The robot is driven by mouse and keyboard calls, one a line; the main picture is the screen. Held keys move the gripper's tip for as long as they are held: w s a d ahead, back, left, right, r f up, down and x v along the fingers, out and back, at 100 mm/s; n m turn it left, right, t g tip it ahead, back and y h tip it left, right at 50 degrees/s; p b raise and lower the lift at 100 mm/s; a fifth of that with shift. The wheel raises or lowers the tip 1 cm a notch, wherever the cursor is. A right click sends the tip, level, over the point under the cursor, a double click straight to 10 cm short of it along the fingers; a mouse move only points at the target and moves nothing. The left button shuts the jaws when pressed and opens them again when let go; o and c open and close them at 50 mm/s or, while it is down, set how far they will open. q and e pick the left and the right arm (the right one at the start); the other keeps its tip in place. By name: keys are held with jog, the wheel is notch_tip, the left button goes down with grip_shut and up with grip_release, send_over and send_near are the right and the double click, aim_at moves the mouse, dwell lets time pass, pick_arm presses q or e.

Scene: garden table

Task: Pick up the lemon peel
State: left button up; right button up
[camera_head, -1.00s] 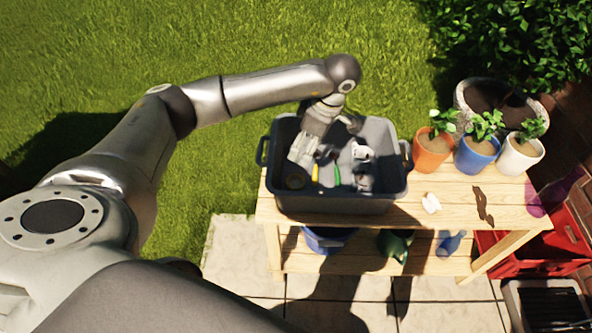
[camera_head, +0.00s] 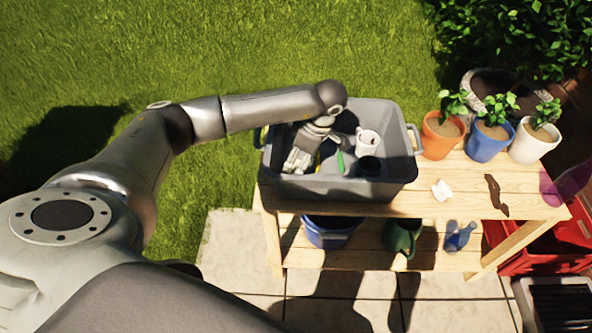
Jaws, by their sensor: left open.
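A grey bin (camera_head: 345,188) with side handles stands at the left end of the wooden table. My left gripper (camera_head: 294,165) reaches down inside it on the left, pointing down and left, open and with nothing visible between its fingers. A thin yellow sliver (camera_head: 318,160) shows just right of the gripper. I cannot tell whether it is the lemon peel. A green strip (camera_head: 341,162), a white mug (camera_head: 368,142) and a dark cup (camera_head: 370,166) are to its right in the bin. My right gripper is not in view.
On the wooden table (camera_head: 415,203) are orange (camera_head: 438,146), blue (camera_head: 484,151) and white (camera_head: 530,152) plant pots and a small white piece (camera_head: 442,190). A watering can (camera_head: 402,237) and blue bucket (camera_head: 325,240) stand on the lower shelf. The bin walls surround my gripper.

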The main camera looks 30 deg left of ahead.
aim_at(297, 166)
pick_arm(q)
jog(key=x, duration=0.4)
jog(key=shift+w, duration=0.1)
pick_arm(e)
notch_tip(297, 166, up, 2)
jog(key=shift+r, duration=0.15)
pick_arm(q)
jog(key=c, duration=0.9)
